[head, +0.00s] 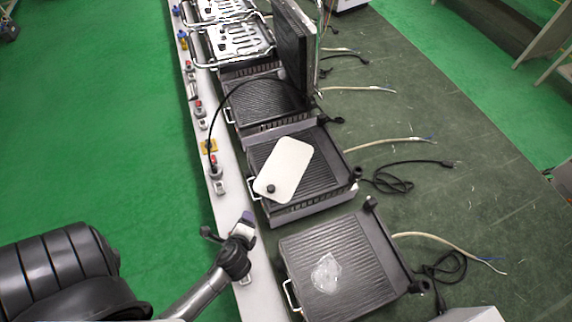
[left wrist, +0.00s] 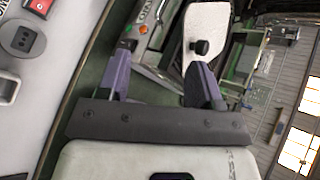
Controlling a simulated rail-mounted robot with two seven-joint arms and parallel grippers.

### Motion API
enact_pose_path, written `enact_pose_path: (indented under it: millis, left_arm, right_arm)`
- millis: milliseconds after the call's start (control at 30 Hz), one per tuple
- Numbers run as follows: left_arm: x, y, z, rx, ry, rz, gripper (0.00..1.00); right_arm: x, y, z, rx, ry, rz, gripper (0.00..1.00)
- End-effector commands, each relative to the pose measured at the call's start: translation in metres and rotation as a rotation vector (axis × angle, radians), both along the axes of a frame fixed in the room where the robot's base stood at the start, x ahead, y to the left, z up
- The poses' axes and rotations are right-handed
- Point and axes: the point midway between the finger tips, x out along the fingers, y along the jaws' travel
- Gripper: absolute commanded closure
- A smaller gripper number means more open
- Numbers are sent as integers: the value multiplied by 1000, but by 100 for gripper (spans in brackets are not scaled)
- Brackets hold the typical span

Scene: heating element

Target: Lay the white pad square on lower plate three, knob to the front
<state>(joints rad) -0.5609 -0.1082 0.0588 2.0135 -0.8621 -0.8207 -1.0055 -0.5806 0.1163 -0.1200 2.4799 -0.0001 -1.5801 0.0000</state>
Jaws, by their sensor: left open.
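The white pad (head: 287,166) is a flat rounded rectangle with a black knob (head: 271,188) near one end. It lies on a dark ridged lower plate (head: 328,187), turned askew to the plate's edges, with the knob end toward the bench's lower left. I cannot tell this plate's number. My left gripper (head: 243,228) is below and left of the pad, apart from it, over the pale bench strip. In the left wrist view, its purple fingers (left wrist: 160,62) are apart and empty; the pad (left wrist: 210,22) and knob (left wrist: 200,47) show beyond them. My right gripper is not in view.
A nearer ridged plate (head: 350,285) holds a clear crumpled piece (head: 326,273). Farther back is another ridged plate (head: 270,108) beside an upright dark lid (head: 295,55). A thin black cable (head: 222,108) arches above the bench. Switches line the pale strip (head: 201,140).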

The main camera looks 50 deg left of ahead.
Motion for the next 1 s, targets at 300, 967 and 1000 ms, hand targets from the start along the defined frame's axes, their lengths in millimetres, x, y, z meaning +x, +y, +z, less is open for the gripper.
enact_pose_path:
  millis: [300,967,1000]
  left_arm:
    - [34,-17,22,613,226,-596,40]
    - [85,3,5,832,359,-762,40]
    - [89,6,2,830,360,-762,40]
  right_arm:
    - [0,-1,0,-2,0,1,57]
    - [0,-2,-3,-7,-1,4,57]
    - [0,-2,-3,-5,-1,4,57]
